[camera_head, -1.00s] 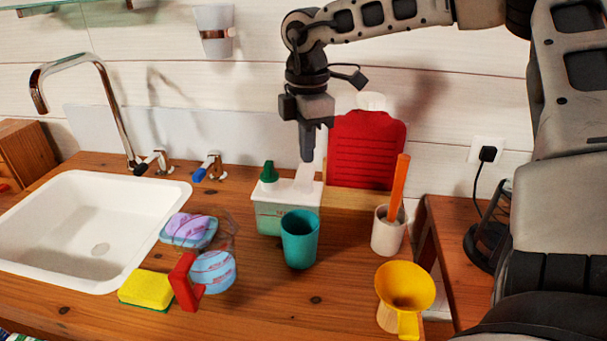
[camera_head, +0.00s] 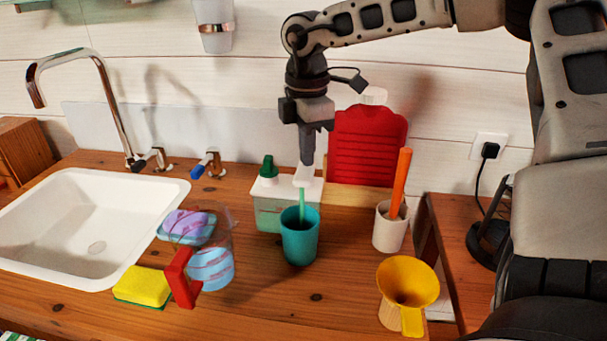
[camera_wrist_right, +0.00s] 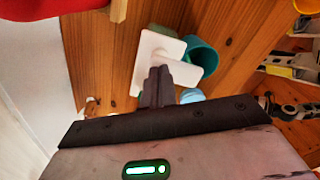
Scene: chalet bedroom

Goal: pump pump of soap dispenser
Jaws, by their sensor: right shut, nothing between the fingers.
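The soap dispenser (camera_head: 271,214) stands upright on the wooden counter. It has a pale green body, a white top and a green cap (camera_head: 269,168). Its white pump head (camera_head: 302,180) sits low over the top. A green stream of soap (camera_head: 302,203) runs from it into the teal cup (camera_head: 299,246) in front. My right gripper (camera_head: 307,158) points down, shut and empty, with its fingertips on the pump head. In the right wrist view the shut fingers (camera_wrist_right: 158,80) lie over the white pump head (camera_wrist_right: 185,73), beside the teal cup (camera_wrist_right: 203,56). My left gripper is out of view.
Left are the white sink (camera_head: 60,225), a soap dish (camera_head: 186,228), a clear jug with a red handle (camera_head: 181,277) and a yellow sponge (camera_head: 143,286). Right are a white cup (camera_head: 390,230) with an orange stick and a yellow funnel (camera_head: 408,283).

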